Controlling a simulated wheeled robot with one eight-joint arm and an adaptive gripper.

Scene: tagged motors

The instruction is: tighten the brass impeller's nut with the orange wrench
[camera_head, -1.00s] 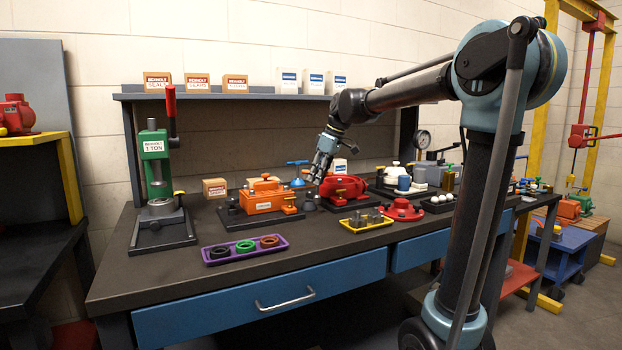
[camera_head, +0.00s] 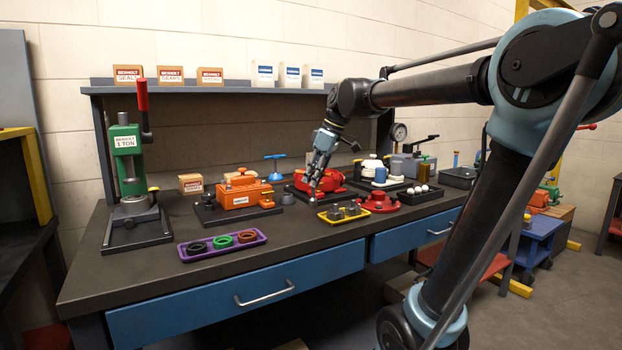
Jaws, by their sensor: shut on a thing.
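My gripper (camera_head: 312,186) points down over the bench, in front of the red motor (camera_head: 333,179) and just behind the yellow tray (camera_head: 325,217). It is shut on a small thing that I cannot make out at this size. I cannot pick out the orange wrench or the brass impeller with its nut. The orange motor (camera_head: 241,194) sits on a dark plate to the left of my gripper. A small grey part (camera_head: 288,199) stands between that motor and my gripper.
A purple tray (camera_head: 222,255) with coloured rings lies at the front left. A green press (camera_head: 127,165) stands behind it. A red flanged part (camera_head: 378,201) and a dark tray with white balls (camera_head: 420,192) are to the right. The front left of the bench (camera_head: 120,278) is bare.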

